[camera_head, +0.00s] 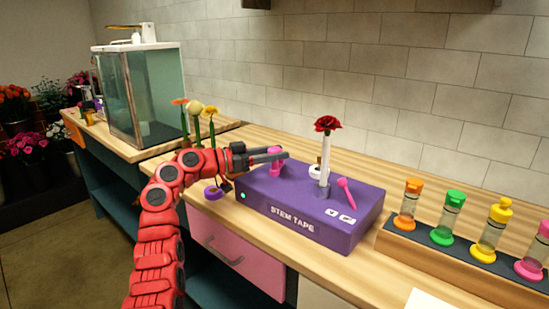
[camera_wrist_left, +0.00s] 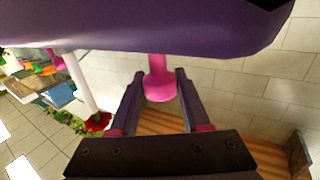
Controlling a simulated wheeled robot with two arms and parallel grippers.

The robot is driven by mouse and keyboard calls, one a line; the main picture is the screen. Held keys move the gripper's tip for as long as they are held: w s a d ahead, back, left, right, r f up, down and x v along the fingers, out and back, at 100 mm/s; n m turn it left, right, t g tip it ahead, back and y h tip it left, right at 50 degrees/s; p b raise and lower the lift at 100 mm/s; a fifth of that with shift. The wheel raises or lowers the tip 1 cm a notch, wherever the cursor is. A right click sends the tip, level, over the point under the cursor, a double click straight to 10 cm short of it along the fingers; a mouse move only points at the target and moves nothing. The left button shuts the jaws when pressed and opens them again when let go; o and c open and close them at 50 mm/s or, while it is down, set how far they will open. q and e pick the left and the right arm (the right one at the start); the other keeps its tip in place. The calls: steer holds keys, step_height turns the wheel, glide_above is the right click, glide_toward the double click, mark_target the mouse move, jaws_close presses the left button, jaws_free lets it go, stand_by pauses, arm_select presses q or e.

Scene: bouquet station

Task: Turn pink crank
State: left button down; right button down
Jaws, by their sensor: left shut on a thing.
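The purple STEM TAPE box (camera_head: 300,205) stands on the wooden counter. A pink crank handle (camera_head: 274,170) shows at its far left top, and a second pink piece (camera_head: 346,192), a slanted lever, sits at its right. My left gripper (camera_head: 281,158) is shut on the pink crank handle, which also shows between the fingers in the left wrist view (camera_wrist_left: 159,84). A red flower (camera_head: 327,123) stands upright in a white tube on the box; it shows in the left wrist view too (camera_wrist_left: 97,121). My right gripper is in neither view.
A wooden rack (camera_head: 440,262) with several coloured-capped tubes stands at the right. A purple ring (camera_head: 213,193) and several flowers (camera_head: 196,110) are left of the box. A glass tank (camera_head: 140,95) stands farther left. A tiled wall rises behind.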

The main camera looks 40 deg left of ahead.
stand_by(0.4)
arm_select(q)
steer(key=shift+c, duration=1.8)
jaws_free()
steer(key=shift+s, duration=0.1)
steer(key=v, duration=1.7)
steer(key=shift+p, duration=0.35)
steer(key=shift+a, duration=0.1)
